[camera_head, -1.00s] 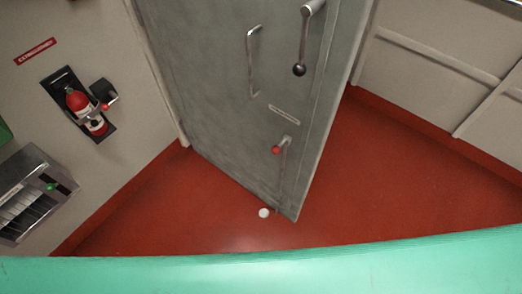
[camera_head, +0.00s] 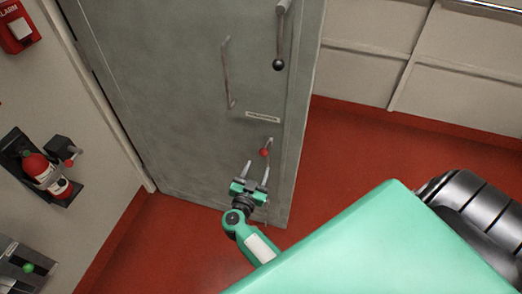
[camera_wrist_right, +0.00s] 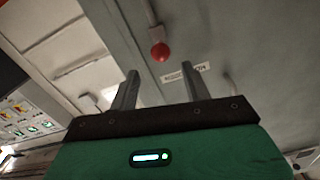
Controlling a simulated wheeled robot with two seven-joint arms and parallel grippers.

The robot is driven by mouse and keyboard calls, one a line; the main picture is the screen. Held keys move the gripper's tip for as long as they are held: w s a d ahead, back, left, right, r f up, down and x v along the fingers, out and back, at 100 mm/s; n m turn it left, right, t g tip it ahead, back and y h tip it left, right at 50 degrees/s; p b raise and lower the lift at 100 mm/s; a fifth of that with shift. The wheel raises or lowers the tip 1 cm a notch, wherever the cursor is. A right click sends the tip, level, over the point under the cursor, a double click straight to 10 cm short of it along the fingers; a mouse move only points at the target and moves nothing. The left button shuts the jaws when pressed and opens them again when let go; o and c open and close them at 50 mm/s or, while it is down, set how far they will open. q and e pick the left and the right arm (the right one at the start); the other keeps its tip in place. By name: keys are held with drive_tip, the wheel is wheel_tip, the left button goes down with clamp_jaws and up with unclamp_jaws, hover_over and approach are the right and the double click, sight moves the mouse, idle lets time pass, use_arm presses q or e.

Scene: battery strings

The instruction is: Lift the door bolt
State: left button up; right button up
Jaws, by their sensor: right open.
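The door bolt is a thin rod with a red knob (camera_head: 265,152) low on the grey door (camera_head: 190,110), near its free edge. The red knob also shows in the right wrist view (camera_wrist_right: 160,51), above and beyond the fingertips. My right gripper (camera_head: 256,166) is open and empty, just below the knob in the head view and apart from it. Its two fingers (camera_wrist_right: 158,80) stand parallel in the right wrist view. The lower part of the bolt is hidden behind the gripper. My left gripper is not in view.
A lever with a black ball (camera_head: 278,65) and a pull handle (camera_head: 227,75) are higher on the door. A fire extinguisher (camera_head: 45,172) and a red alarm box (camera_head: 17,28) are on the left wall. Red floor (camera_head: 345,150) is clear right of the door.

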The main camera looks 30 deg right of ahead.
sight(265, 146)
drive_tip(key=b+x, duration=0.4)
drive_tip(key=x, duration=0.5)
drive_tip(key=shift+w+d+f, duration=0.15)
drive_tip(key=shift+w+d, duration=0.05)
drive_tip(key=shift+w, duration=0.15)
drive_tip(key=shift+w+d, duration=0.35)
drive_tip(key=shift+d, duration=0.1)
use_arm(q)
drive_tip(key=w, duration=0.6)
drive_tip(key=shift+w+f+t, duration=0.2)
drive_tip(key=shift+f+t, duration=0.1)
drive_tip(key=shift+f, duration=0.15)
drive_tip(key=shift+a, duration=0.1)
